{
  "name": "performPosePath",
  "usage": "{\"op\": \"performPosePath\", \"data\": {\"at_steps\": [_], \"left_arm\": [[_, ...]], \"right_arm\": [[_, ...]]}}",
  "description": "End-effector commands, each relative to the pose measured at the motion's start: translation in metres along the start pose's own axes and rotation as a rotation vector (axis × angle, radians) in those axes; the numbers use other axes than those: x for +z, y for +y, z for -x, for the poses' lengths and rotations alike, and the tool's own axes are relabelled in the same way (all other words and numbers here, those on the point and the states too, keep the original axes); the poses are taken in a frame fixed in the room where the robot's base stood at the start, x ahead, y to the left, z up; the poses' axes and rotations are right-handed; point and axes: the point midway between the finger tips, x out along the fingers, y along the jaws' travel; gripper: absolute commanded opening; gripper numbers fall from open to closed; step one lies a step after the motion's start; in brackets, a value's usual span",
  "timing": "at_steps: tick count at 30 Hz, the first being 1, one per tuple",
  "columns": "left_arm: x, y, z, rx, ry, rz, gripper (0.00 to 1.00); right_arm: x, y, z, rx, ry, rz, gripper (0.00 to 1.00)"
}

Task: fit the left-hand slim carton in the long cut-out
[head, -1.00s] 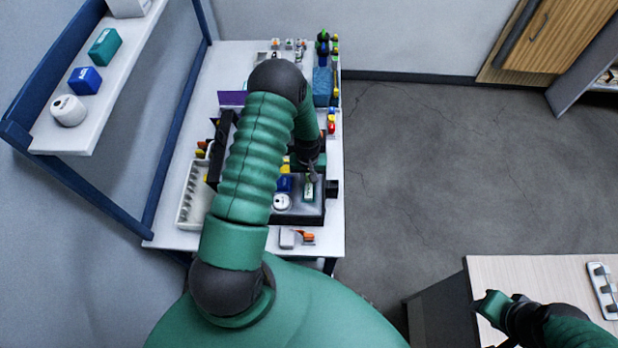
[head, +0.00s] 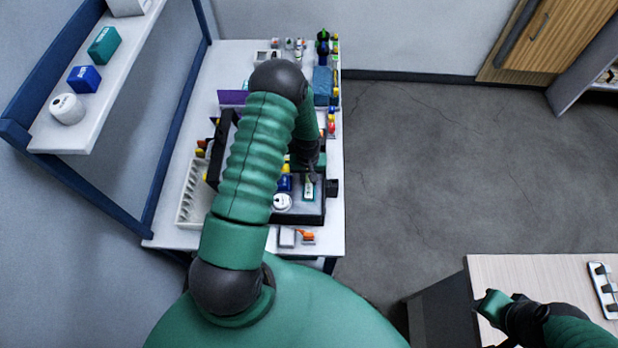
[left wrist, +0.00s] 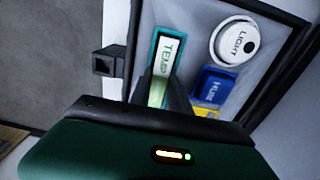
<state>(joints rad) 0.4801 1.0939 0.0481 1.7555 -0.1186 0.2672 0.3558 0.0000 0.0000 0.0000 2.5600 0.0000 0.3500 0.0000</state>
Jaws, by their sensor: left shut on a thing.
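The slim carton (left wrist: 168,52) is teal with a white face marked TEMP. It is in the dark open case with a grey insert (left wrist: 185,14), and it also shows in the head view (head: 308,189). My left gripper (left wrist: 168,92) is shut on its near end, and its fingers cover that part; it shows in the head view too (head: 309,176). The long cut-out is not visible apart from the carton, and I cannot tell how deep the carton sits. My right gripper (head: 492,304) is far off, over another table at the lower right; its jaws are unclear.
A white round LIGHT piece (left wrist: 236,42) and a blue HUM box (left wrist: 213,87) sit beside the carton in the case. A pale slotted tray (head: 190,198) lies left of the case. Small coloured parts line the table's right side. A shelf (head: 100,118) stands at the left.

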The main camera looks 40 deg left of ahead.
Motion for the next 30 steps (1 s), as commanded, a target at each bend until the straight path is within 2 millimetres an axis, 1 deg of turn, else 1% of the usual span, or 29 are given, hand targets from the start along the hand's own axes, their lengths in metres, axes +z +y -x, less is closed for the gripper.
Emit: {"op": "performPosePath", "data": {"at_steps": [24,25,30], "left_arm": [[0.0,0.0,-0.0035,0.0,0.0,0.0,0.0],[-0.0001,0.0001,-0.0035,0.0,0.0,0.0,0.27],[0.0,-0.0002,-0.0036,0.0,0.0,0.0,0.48]], "right_arm": [[0.0005,0.0,-0.002,0.0,0.0,0.0,0.36],[0.0005,0.0,-0.002,0.0,0.0,0.0,0.36],[0.0005,0.0,-0.002,0.0,0.0,0.0,0.36]]}}
